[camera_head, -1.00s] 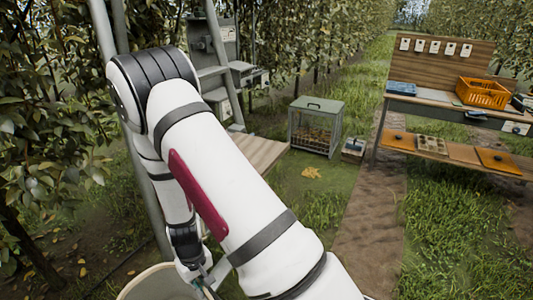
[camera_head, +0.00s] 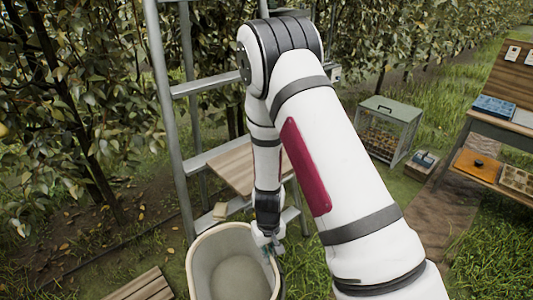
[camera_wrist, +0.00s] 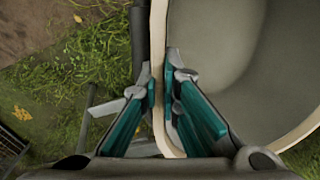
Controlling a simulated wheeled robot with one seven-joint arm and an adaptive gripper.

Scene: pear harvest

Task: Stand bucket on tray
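The pale beige bucket (camera_head: 203,262) is upright at the bottom of the head view, open at the top and looking empty inside. My gripper (camera_head: 268,248) is at its right rim. In the wrist view the teal fingers of my gripper (camera_wrist: 161,88) stand on both sides of the bucket's rim (camera_wrist: 158,40), closed onto it. The bucket's underside is out of view, so I cannot tell what is under it. A flat wooden platform (camera_head: 230,170) on the ladder, just behind the bucket, may be the tray. The bucket is apart from its top.
The grey metal ladder (camera_head: 160,75) stands behind and left of the bucket. A slatted wooden surface (camera_head: 143,288) is at the lower left. A glass-sided box (camera_head: 390,128) and a workbench (camera_head: 490,128) stand at the right. Foliage lines the left.

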